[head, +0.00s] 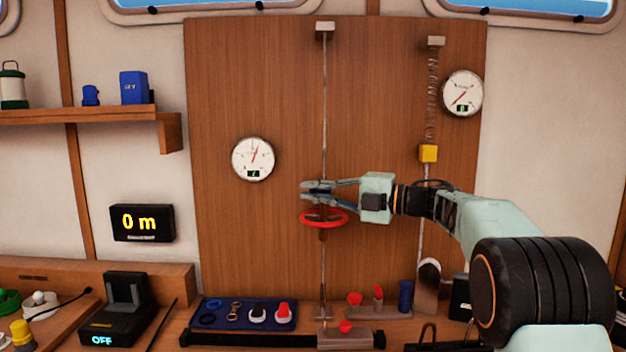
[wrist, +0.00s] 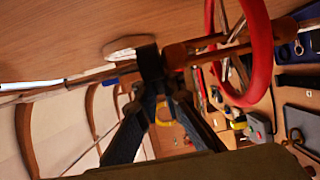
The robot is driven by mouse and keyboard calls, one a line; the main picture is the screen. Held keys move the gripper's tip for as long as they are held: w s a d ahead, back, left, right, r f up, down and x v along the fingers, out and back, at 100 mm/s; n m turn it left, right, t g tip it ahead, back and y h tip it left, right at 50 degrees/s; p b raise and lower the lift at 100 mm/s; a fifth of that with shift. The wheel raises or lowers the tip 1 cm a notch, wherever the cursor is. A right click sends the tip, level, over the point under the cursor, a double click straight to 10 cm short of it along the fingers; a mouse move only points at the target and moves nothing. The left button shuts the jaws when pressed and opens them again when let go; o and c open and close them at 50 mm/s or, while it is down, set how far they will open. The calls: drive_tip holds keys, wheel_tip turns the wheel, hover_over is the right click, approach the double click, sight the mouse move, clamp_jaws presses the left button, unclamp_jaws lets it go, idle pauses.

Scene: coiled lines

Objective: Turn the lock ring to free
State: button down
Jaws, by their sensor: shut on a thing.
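A red handwheel (head: 324,218) sits on a thin vertical rod (head: 324,110) in front of the wooden panel. It also shows at the upper right of the wrist view (wrist: 262,55), with a brown hub (wrist: 178,55) on its axis. My gripper (head: 310,191) reaches in from the right, just above the wheel, with its fingers on both sides of the rod. In the wrist view my gripper's fingertips (wrist: 152,66) close around the rod line beside the brown hub. The lock ring between them is mostly hidden by the fingers. The gripper is apart from the wheel's rim.
A dial (head: 253,159) is left of the rod. At right hangs a spring (head: 432,85) with a yellow block (head: 428,153), beside another dial (head: 462,93). Below are a blue tray (head: 220,316) of small parts and a grey block (head: 345,338) with a red knob.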

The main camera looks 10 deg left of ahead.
idle(0.4)
drive_tip(key=c, duration=2)
unclamp_jaws()
drive_tip(key=shift+c, duration=0.2)
drive_tip(key=s+d, duration=0.1)
drive_tip(key=d, duration=1.1)
drive_tip(key=shift+s, duration=0.25)
drive_tip(key=shift+a+r, duration=0.1)
